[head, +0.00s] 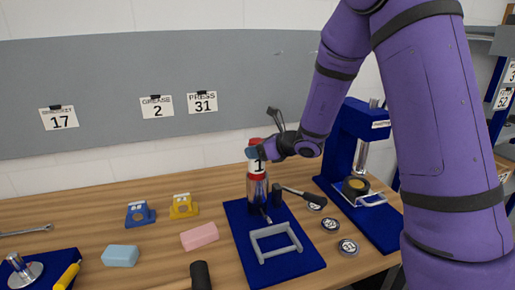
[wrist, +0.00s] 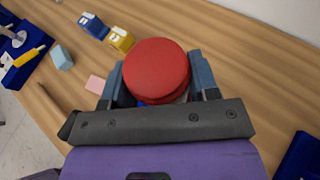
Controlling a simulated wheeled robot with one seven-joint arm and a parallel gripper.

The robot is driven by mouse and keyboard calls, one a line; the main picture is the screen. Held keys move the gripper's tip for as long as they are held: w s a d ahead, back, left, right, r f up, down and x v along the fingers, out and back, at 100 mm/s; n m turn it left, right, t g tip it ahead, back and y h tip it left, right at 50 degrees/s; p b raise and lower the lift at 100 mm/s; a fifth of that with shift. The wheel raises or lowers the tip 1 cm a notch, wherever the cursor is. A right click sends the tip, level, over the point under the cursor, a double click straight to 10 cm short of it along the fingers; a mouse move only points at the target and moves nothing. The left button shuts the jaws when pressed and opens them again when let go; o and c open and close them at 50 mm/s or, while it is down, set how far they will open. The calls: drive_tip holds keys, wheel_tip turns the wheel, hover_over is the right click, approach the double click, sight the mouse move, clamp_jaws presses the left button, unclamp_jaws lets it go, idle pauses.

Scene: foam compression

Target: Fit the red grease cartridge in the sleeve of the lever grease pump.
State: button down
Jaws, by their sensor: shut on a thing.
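My gripper (head: 257,154) is shut on the red grease cartridge (head: 256,168), which has a white label reading 1. The cartridge stands about upright above the blue base plate (head: 296,262). In the wrist view its round red top (wrist: 156,68) sits between my two blue-grey fingers (wrist: 160,85). The lever grease pump stands on the base plate, with its sleeve (head: 257,194) directly below the cartridge and its black lever (head: 305,195) pointing right. The cartridge's lower end meets or overlaps the sleeve in the head view; I cannot tell how deep it sits.
A grey frame (head: 275,254) lies on the plate's front. A pink block (head: 199,236), a light blue block (head: 120,255) and blue and yellow holders (head: 183,206) stand left.

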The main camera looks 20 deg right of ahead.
drive_tip(key=shift+f, duration=0.55)
drive_tip(key=shift+c, duration=1.5)
unclamp_jaws()
drive_tip(key=v, duration=1)
drive_tip(key=shift+s+d, duration=0.2)
drive_tip(key=shift+s, duration=0.1)
drive_tip(key=shift+r, duration=0.15)
